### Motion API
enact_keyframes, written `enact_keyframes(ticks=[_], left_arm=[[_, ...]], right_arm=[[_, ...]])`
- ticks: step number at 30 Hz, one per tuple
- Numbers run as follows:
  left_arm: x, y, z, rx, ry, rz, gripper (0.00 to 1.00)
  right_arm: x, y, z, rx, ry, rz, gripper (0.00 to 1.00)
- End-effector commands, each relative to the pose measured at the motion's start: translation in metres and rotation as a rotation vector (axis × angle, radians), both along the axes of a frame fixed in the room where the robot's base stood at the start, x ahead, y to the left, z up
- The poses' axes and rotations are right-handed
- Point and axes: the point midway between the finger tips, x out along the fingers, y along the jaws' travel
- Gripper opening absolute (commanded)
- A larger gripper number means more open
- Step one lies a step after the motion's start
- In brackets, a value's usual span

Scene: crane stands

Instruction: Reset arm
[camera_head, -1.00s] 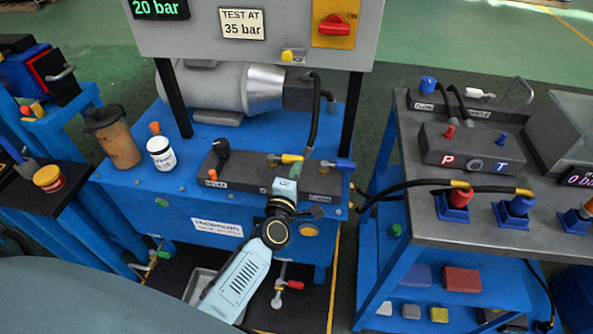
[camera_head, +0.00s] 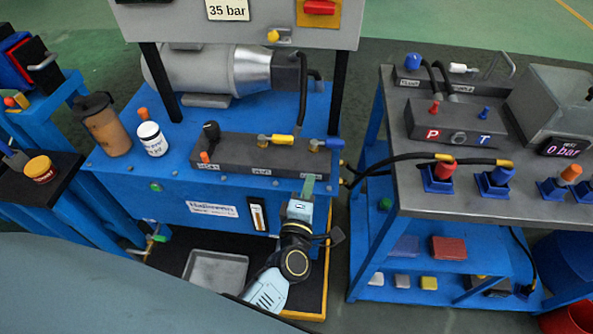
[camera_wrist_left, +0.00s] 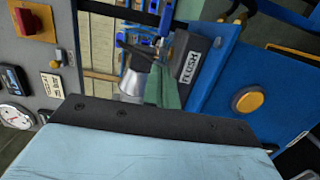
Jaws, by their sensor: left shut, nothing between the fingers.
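My left arm comes up from the bottom of the head view. Its left gripper (camera_head: 308,186) is shut and empty, in front of the dark valve block (camera_head: 240,150) on the blue power unit (camera_head: 215,195). In the left wrist view the greenish fingers (camera_wrist_left: 170,90) are together beside the block's FLUSH label (camera_wrist_left: 190,66). I cannot tell whether they touch the block. My right gripper is not in view.
A control panel (camera_head: 180,25) on black posts rises above the power unit. A brown cup (camera_head: 107,128) and white jar (camera_head: 152,139) stand on its left. A grey bench (camera_head: 450,205) with hoses and a P/T block (camera_head: 457,125) is at right. A tray (camera_head: 216,272) lies below.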

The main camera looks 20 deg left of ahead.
Motion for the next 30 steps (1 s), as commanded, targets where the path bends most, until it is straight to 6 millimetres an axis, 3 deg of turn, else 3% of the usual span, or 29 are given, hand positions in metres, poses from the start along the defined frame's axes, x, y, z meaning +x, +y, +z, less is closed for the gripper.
enact_keyframes(ticks=[10, 14, 17, 23, 30], left_arm=[[-0.005, -0.008, 0.0, 0.004, 0.001, -0.003, 0.0], [-0.005, -0.012, 0.004, 0.057, 0.016, -0.066, 0.0], [-0.01, -0.021, 0.009, 0.167, 0.052, -0.184, 0.0], [-0.037, -0.038, 0.01, 0.496, 0.183, -0.487, 0.0], [-0.095, -0.025, -0.004, 0.907, 0.418, -0.802, 0.0]], right_arm=[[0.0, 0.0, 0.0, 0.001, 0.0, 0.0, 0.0], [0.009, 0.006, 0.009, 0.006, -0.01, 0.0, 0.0], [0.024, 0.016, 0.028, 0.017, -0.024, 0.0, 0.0], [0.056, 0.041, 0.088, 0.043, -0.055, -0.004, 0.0], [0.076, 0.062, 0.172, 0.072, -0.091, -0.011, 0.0]])
